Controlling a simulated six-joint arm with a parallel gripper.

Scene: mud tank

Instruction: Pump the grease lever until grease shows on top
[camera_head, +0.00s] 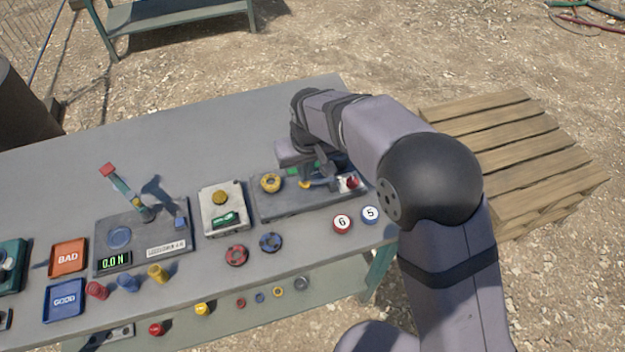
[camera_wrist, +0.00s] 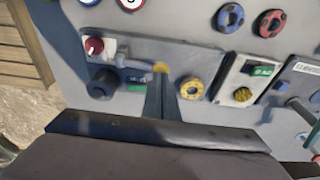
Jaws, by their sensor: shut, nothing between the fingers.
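A dark grey plate (camera_head: 275,205) lies at the right part of the bench and also shows in the wrist view (camera_wrist: 205,58). It carries a yellow ring (camera_head: 270,183), a red knob on a white square (camera_head: 351,182), a dark round fitting (camera_wrist: 103,84) and a small yellow part (camera_wrist: 160,67). Which part is the grease lever I cannot tell for sure; a thin grey bar (camera_wrist: 135,64) runs toward the yellow part. My gripper (camera_wrist: 160,82) is shut and empty, its tips close to the yellow part. Contact is unclear. I see no grease on top.
Left of the plate stand a light box with a green switch (camera_head: 225,219) and a panel with a red-tipped lever (camera_head: 125,190) and a display reading 0.0 N. Loose rings (camera_head: 236,255) and numbered discs (camera_head: 342,223) lie in front. The bench behind is clear.

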